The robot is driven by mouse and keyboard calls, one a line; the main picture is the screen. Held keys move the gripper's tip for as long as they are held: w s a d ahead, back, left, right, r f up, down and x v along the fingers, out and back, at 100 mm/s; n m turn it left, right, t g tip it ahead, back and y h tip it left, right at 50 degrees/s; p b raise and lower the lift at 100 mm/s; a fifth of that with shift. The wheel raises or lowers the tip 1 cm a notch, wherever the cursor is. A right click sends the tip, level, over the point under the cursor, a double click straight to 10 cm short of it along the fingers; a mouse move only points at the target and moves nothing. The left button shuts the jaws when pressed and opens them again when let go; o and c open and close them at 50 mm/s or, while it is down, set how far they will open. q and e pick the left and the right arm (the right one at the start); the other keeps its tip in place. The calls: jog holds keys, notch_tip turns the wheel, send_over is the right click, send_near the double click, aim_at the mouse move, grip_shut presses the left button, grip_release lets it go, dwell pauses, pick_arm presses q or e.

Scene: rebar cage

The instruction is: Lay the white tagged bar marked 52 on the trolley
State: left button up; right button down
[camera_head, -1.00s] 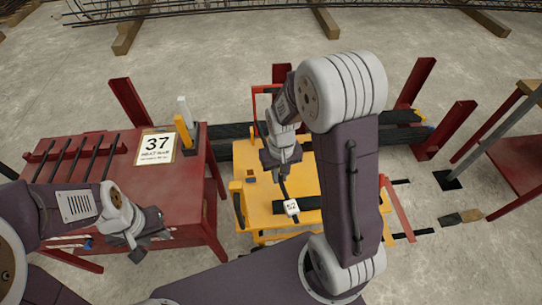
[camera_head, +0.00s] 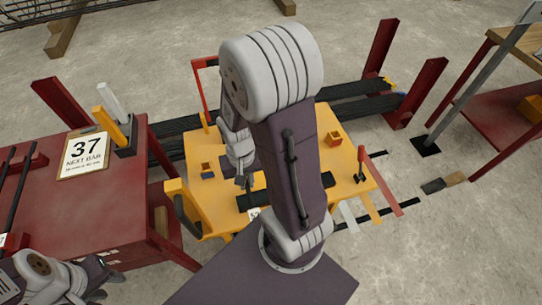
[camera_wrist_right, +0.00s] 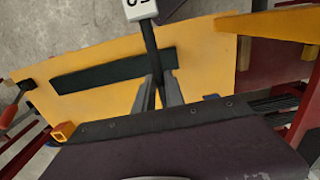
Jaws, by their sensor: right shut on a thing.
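The yellow trolley (camera_head: 345,160) stands in the middle of the head view, with a dark strip across its top; it fills much of the right wrist view (camera_wrist_right: 205,50). My right gripper (camera_wrist_right: 158,98) is shut on a thin dark bar (camera_wrist_right: 150,48) with a white tag (camera_wrist_right: 140,9), its number cut off by the frame edge. The bar is over the trolley top; I cannot tell whether it touches. In the head view my right arm hides most of the bar, and only part of the tag (camera_head: 254,213) shows. My left gripper (camera_head: 98,277) is empty beside the red table.
The red table (camera_head: 130,205) at left carries a sign (camera_head: 84,152) reading 37 NEXT BAR and several dark bars. Red posts (camera_head: 382,47) and dark beams stand behind the trolley. A red-framed bench (camera_head: 495,115) is at right.

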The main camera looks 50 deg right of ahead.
jog(key=w+d+f+b, duration=0.1)
jog(key=w+d+f, duration=0.1)
jog(key=w+f, duration=0.1)
jog(key=w+d+f+b, duration=0.1)
jog(key=w+d+f, duration=0.1)
jog(key=w+f, duration=0.1)
jog(key=w+d+f+b, duration=0.1)
jog(key=w+d+f, duration=0.2)
jog(key=f, duration=0.2)
jog(key=shift+w, duration=0.1)
jog(key=shift+b, duration=0.3)
jog(key=c, duration=1.4)
grip_release()
jog(key=shift+f, duration=0.1)
